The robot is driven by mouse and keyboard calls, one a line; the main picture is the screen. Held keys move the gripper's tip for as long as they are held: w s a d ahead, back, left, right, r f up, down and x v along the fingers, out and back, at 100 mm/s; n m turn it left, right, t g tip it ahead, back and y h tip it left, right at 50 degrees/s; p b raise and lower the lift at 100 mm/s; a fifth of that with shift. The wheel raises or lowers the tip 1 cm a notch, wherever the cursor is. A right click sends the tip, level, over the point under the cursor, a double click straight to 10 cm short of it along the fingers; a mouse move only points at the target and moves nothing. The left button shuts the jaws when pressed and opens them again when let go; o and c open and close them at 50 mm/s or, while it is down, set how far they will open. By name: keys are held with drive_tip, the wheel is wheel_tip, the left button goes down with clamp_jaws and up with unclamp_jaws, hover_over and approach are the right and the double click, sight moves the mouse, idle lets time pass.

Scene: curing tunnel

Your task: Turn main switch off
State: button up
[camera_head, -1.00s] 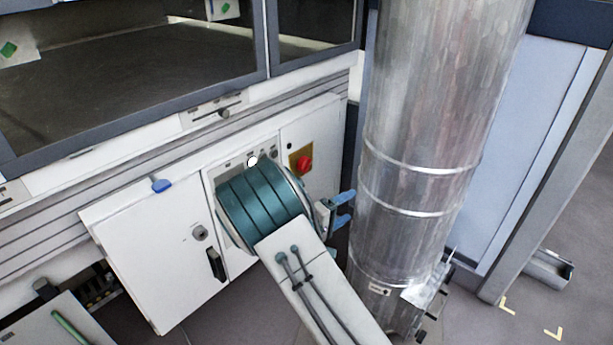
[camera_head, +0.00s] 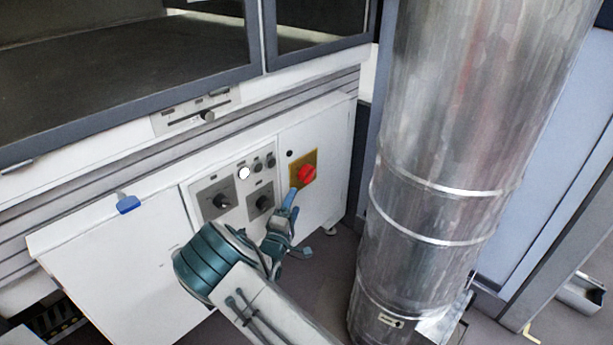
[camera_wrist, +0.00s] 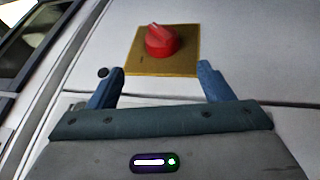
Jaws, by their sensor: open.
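The main switch is a red rotary knob (camera_head: 307,175) on a yellow plate (camera_head: 296,184), on the white cabinet's right-hand panel. In the wrist view the red knob (camera_wrist: 161,40) sits on its yellow plate (camera_wrist: 135,66), ahead of my fingers and roughly centred between them. My gripper (camera_head: 291,197) is just below and left of the plate in the head view, its blue fingers pointing up toward it. In the wrist view my gripper (camera_wrist: 158,80) has its two blue fingers wide apart with nothing between them. The fingers appear short of the knob, not around it.
A large metal duct (camera_head: 435,150) stands close to the right of the cabinet. The cabinet's middle panel carries black knobs (camera_head: 222,201) and a white round lamp or button (camera_head: 244,174). A blue latch (camera_head: 128,204) sits on the left part. A slider strip (camera_head: 195,115) runs above.

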sight(308, 178)
drive_tip(key=x, duration=0.3)
drive_tip(key=b+x, duration=0.1)
drive_tip(key=x, duration=0.3)
drive_tip(key=d+b+x, duration=0.1)
drive_tip(key=x, duration=0.2)
drive_tip(key=shift+w+f, duration=0.1)
drive_tip(key=shift+w+d, duration=0.1)
drive_tip(key=shift+w, duration=0.5)
drive_tip(key=c, duration=1)
